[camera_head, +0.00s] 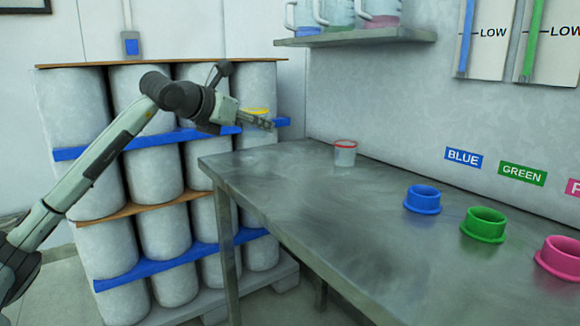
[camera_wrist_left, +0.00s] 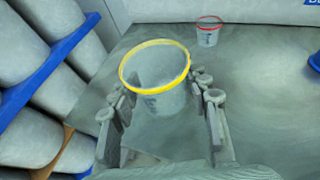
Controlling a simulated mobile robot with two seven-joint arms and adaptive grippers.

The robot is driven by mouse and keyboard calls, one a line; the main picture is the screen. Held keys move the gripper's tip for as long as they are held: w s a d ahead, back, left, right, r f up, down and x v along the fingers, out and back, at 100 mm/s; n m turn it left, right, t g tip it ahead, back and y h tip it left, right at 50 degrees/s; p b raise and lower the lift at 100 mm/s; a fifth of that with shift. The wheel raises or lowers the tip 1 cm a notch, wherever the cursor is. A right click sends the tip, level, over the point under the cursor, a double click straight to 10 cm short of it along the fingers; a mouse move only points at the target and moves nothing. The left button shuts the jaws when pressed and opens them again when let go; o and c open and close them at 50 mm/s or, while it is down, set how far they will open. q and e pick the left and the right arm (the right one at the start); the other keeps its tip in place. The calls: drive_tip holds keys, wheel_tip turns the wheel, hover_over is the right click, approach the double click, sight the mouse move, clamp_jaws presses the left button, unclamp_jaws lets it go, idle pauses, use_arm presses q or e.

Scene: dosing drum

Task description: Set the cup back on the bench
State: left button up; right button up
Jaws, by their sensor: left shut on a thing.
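A clear cup with a yellow rim (camera_wrist_left: 158,98) is between the fingers of my left gripper (camera_head: 258,121), which is shut on it. In the head view the yellow rim (camera_head: 257,110) shows just above the fingers, near the far left end of the grey metal bench (camera_head: 290,190). The cup's lower part is hidden there by the gripper. In the wrist view the cup looks roughly upright, with the bench top behind and below it. I cannot tell the gap between its base and the bench. My right gripper is not in view.
A red-rimmed cup (camera_head: 345,153) stands on the bench near the wall. Blue (camera_head: 422,199), green (camera_head: 484,225) and pink (camera_head: 560,257) rings sit further right. Stacked drums (camera_head: 150,167) stand left of the bench. A shelf (camera_head: 357,37) with jugs is above. The bench's left and front areas are clear.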

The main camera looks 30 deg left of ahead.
use_arm(q)
drive_tip(key=p, duration=0.3)
hover_over(289, 170)
wheel_tip(289, 170, down, 7)
drive_tip(key=shift+d+r, duration=0.1)
drive_tip(key=shift+r, duration=0.05)
wheel_tip(289, 170, down, 4)
drive_tip(key=shift+r, duration=0.1)
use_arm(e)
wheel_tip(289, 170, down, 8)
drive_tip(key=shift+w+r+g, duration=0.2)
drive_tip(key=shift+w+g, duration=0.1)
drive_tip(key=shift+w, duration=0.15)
use_arm(q)
drive_tip(key=shift+f, duration=0.2)
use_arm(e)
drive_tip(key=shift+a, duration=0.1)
use_arm(q)
drive_tip(key=o, duration=1.2)
drive_tip(key=shift+c, duration=0.2)
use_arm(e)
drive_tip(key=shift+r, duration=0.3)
use_arm(q)
drive_tip(key=shift+r, duration=0.2)
